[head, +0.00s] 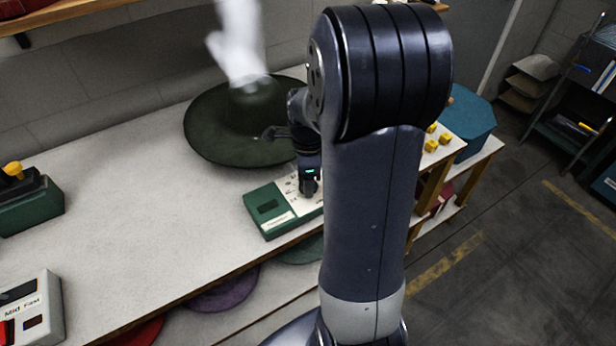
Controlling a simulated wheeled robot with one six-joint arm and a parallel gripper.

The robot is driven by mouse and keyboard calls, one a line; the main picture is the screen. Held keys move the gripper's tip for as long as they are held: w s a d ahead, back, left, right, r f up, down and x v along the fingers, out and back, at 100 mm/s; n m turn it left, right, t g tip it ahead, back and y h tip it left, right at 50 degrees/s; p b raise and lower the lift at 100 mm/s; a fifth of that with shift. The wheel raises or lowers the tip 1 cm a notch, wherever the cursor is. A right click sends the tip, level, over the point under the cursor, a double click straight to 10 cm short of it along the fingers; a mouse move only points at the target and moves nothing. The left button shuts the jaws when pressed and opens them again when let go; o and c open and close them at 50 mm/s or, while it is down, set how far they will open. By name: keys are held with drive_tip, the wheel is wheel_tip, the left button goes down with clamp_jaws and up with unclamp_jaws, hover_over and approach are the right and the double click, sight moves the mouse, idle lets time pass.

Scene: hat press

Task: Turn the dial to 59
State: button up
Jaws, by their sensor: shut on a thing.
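A green and white control box (268,212) sits on the light bench near its front edge, partly hidden behind my arm. Its left side has a dark window and its white top carries small markings. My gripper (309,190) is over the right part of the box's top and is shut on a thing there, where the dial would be. The dial itself is hidden by my gripper, so its setting cannot be read.
A dark green wide-brimmed hat (215,125) lies behind the box, with a blurred white form (238,45) above it. A green unit with a yellow knob (14,170) and a white box with a red switch (32,310) stand at left. The bench middle (130,200) is clear.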

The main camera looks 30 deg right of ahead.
drive_tip(key=shift+m, duration=1.7)
drive_tip(key=o, duration=1)
drive_tip(key=shift+r, duration=0.1)
wheel_tip(320, 180, up, 11)
drive_tip(key=shift+f, duration=0.2)
